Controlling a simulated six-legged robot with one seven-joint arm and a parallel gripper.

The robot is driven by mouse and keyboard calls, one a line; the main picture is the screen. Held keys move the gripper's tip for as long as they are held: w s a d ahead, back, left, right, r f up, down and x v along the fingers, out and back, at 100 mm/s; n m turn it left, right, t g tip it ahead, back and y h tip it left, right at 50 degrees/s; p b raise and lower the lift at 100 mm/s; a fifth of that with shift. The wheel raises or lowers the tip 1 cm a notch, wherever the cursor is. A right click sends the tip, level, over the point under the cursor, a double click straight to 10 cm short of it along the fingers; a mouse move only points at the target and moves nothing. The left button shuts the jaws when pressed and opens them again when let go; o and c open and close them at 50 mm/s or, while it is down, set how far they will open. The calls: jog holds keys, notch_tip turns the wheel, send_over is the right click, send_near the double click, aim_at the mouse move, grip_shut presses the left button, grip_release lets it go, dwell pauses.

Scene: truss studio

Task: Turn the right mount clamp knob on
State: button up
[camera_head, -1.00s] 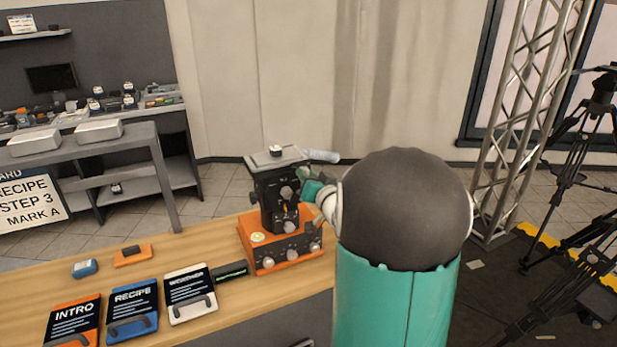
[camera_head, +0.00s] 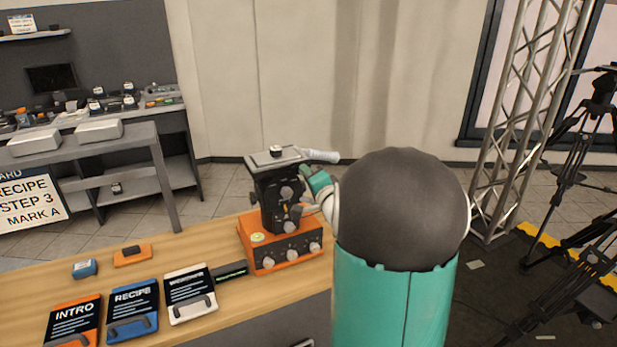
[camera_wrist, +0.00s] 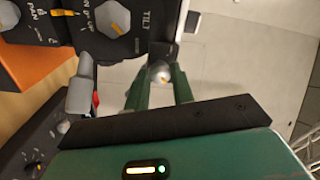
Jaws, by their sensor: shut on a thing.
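The camera mount is a black block (camera_head: 275,203) on an orange base (camera_head: 284,249), standing on the wooden counter. In the wrist view a silver-grey round knob (camera_wrist: 161,74) on the mount's right side sits between my two green fingertips. My gripper (camera_wrist: 158,82) is shut on this knob. In the head view my gripper (camera_head: 310,177) reaches the mount's right side from the right, and the knob itself is hidden there. The wrist view also shows the TILT dial (camera_wrist: 113,17), with an orange pointer, on the mount's face.
A pale handle (camera_head: 322,156) sticks out right from the mount's top plate, just above my gripper. Dials (camera_head: 291,255) line the orange base. INTRO, RECIPE and a third card (camera_head: 190,294) lie to the left. A truss (camera_head: 531,110) and tripods stand at the right.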

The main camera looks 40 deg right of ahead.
jog(key=shift+m, duration=0.3)
jog(key=o, duration=1)
jog(key=shift+s, duration=0.1)
jog(key=v, duration=1.3)
jog(key=shift+s+a, duration=0.15)
jog(key=shift+s, duration=0.15)
